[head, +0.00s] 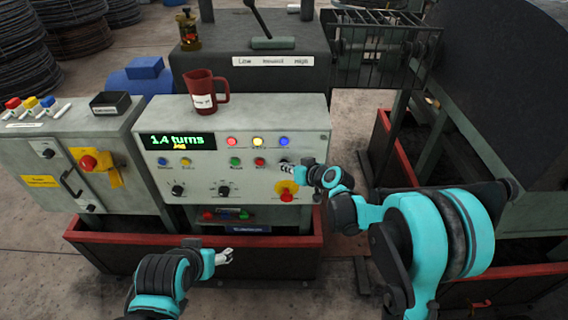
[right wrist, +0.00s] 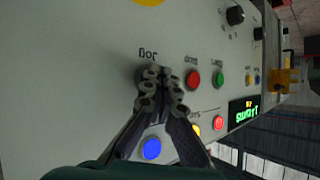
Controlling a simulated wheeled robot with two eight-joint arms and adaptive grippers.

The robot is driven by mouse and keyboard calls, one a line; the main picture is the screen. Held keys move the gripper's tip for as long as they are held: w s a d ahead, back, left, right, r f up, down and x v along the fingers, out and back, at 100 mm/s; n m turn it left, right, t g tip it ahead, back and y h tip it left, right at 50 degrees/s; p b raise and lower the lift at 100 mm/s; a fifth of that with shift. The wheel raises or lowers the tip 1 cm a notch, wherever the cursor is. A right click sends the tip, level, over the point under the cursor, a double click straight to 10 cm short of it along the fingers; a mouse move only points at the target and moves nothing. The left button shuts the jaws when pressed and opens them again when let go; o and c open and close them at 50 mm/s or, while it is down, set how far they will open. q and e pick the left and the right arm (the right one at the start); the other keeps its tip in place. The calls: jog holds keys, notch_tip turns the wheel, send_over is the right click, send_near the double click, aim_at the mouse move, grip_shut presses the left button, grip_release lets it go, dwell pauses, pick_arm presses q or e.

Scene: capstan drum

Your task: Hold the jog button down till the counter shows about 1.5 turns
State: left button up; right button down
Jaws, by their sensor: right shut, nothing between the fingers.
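The counter display (head: 178,142) on the grey control panel reads 1.4 turns in green, with a small yellow line, apparently JOG, below. In the right wrist view the fingertips (right wrist: 160,76) are right at the spot beside the Jog label (right wrist: 148,55). The jog button itself is hidden behind them. My left gripper (head: 224,257) hangs low in front of the panel, away from it; its opening is too small to judge.
A red emergency stop (head: 286,196) on a yellow plate sits just below my right gripper. Red (right wrist: 193,78) and green (right wrist: 219,79) buttons are beside the fingers. A dark red mug (head: 204,92) stands on the panel top. A red-rimmed trough (head: 285,240) lies below.

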jog(key=shift+s, duration=0.1)
dwell(0.3)
jog(key=shift+s, duration=0.75)
jog(key=s, duration=0.5)
dwell(1.0)
